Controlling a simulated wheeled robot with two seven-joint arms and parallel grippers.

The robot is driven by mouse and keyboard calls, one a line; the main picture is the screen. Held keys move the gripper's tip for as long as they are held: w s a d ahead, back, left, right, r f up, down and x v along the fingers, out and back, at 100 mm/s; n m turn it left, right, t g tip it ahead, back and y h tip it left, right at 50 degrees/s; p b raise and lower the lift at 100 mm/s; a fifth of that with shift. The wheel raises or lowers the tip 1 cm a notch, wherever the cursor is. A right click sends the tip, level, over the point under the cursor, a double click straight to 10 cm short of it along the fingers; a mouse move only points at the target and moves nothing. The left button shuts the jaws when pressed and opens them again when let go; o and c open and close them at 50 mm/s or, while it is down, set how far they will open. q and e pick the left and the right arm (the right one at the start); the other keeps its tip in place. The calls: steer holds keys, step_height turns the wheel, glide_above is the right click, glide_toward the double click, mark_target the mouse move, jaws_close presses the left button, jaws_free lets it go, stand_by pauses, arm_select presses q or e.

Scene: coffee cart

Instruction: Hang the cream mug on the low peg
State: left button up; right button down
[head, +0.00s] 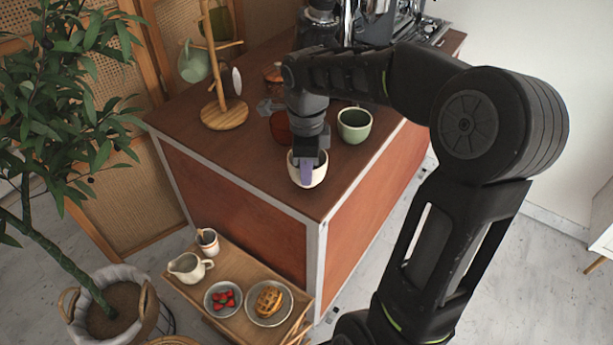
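The cream mug (313,183) stands upright on the brown cart top, close to its front corner. My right gripper (306,172) points down at the mug from above, with a purplish finger at the mug's near side. The gripper and wrist hide part of the mug, and whether the fingers are closed on it does not show. The wooden mug tree (212,62) stands on a round base at the cart's left. My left gripper is out of view.
A green cup (354,125) stands right of the cream mug. A reddish-brown item (280,126) is partly hidden behind my wrist. The coffee machine is at the back. A low wooden table (232,328) holds a pitcher, small cup, strawberries and waffle. A leafy plant (62,110) stands left.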

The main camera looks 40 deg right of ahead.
step_height(320, 180, down, 2)
steer(key=shift+f, duration=0.1)
steer(key=c, duration=1.6)
jaws_free()
steer(key=shift+f, duration=0.2)
step_height(320, 180, up, 8)
steer(key=shift+f+b, duration=0.1)
steer(key=shift+b, duration=0.5)
steer(key=shift+s, duration=0.1)
